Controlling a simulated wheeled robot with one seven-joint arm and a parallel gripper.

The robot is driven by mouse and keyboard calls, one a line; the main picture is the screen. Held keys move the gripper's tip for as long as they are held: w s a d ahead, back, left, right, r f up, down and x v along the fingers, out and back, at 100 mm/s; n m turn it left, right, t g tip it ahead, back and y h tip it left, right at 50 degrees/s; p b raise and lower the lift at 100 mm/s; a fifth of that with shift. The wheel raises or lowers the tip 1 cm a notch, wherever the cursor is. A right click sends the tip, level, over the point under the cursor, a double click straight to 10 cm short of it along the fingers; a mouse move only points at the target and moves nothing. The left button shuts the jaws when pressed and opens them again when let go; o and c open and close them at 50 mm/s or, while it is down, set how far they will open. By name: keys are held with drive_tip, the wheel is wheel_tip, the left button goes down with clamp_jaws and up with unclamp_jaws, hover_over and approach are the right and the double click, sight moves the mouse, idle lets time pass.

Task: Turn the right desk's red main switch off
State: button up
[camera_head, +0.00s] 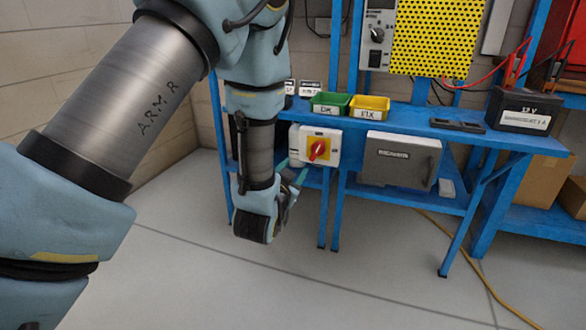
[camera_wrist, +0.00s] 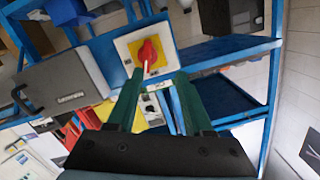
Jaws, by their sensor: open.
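The red main switch (camera_head: 317,149) is a red knob on a yellow plate. Its white box (camera_head: 332,146) is mounted at the front of the blue desk (camera_head: 420,118), below the desk top. In the wrist view the red knob (camera_wrist: 148,54) shows just beyond my fingertips, with a pale mark on it. My gripper (camera_head: 295,177) is at the lower left of the switch box in the head view. In the wrist view its two green fingers (camera_wrist: 160,80) are apart, with nothing held between them. I cannot tell whether they touch the knob.
A grey case (camera_head: 400,160) sits right of the switch under the desk top. Green (camera_head: 330,104) and yellow (camera_head: 370,106) bins and a 12 V battery (camera_head: 522,110) stand on top. A yellow cable (camera_head: 455,245) lies on the floor. The floor in front is clear.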

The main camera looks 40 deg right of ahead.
sight(316, 153)
drive_tip(key=shift+m+h, duration=0.5)
drive_tip(key=shift+h, duration=0.3)
drive_tip(key=x, duration=0.3)
drive_tip(key=s+d+x, duration=0.1)
drive_tip(key=x, duration=0.3)
drive_tip(key=s+x, duration=0.1)
drive_tip(key=x, duration=0.3)
drive_tip(key=shift+d+f, duration=0.15)
drive_tip(key=shift+f, duration=0.25)
drive_tip(key=shift+s, duration=0.1)
clamp_jaws()
